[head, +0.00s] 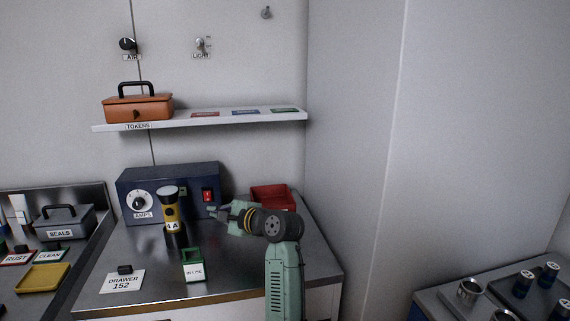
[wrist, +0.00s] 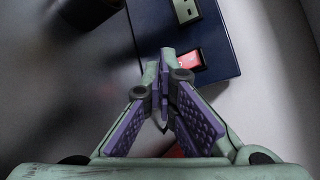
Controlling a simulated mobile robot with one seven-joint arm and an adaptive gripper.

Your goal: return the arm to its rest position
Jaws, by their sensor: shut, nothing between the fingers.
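My arm rises from the bottom of the head view and bends left over the metal counter (head: 230,265). My gripper (head: 212,213) points left, in front of the dark blue AMPS box (head: 150,180). In the wrist view my gripper (wrist: 165,60) has its fingertips together with nothing between them. Its purple finger pads face each other. The red switch (head: 208,195) of the blue box shows just beyond the fingertips in the wrist view (wrist: 190,60). I cannot tell whether the fingertips touch the box.
A yellow and black flashlight (head: 171,209) stands upright left of my gripper. A green holder (head: 193,265) stands in front, and a red bin (head: 272,197) is behind my wrist. A shelf (head: 220,121) with an orange toolbox (head: 138,107) is above. The wall is right.

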